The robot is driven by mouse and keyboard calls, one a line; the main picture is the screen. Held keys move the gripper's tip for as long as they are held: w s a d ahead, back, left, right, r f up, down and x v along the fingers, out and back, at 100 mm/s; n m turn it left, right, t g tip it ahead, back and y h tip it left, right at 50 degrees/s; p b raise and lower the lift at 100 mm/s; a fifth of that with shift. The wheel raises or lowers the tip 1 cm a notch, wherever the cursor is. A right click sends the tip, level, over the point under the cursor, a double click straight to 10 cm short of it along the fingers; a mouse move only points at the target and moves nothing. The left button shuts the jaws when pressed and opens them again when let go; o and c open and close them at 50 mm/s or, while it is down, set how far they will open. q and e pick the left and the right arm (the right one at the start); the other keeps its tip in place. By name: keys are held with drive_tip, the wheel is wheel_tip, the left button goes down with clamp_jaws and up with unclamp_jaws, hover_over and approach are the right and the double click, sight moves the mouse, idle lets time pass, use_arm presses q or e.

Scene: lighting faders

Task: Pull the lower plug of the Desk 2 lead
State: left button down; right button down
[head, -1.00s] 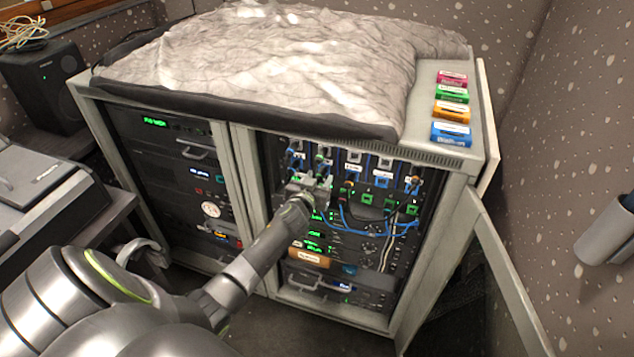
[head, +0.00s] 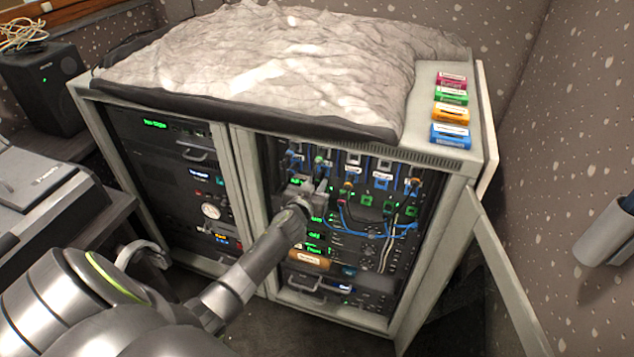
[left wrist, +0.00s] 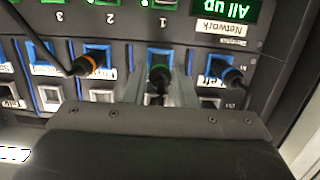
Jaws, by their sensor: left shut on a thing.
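My left gripper (head: 316,186) is at the patch panel in the right-hand rack bay. It is shut on a plug with a green ring (left wrist: 159,74), which lies between the two fingers in the left wrist view. The plug is at the blue-framed sockets; I cannot tell how deep it sits. An orange-ringed plug (left wrist: 93,61) and a blue-ringed plug (left wrist: 222,70) are on either side of it, apart from the fingers. My right gripper is not in view.
Green sockets (head: 389,208) and hanging blue leads (head: 375,234) are right of the gripper. An open rack door (head: 505,270) stands at the right. Coloured boxes (head: 451,113) and a grey cover (head: 260,70) are on top of the rack.

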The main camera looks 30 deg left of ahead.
sight(316, 187)
use_arm(q)
drive_tip(key=shift+f+v, duration=0.15)
drive_tip(key=shift+v, duration=0.65)
drive_tip(key=shift+f+v, duration=0.15)
drive_tip(key=shift+v, duration=0.65)
drive_tip(key=shift+s+d, duration=0.1)
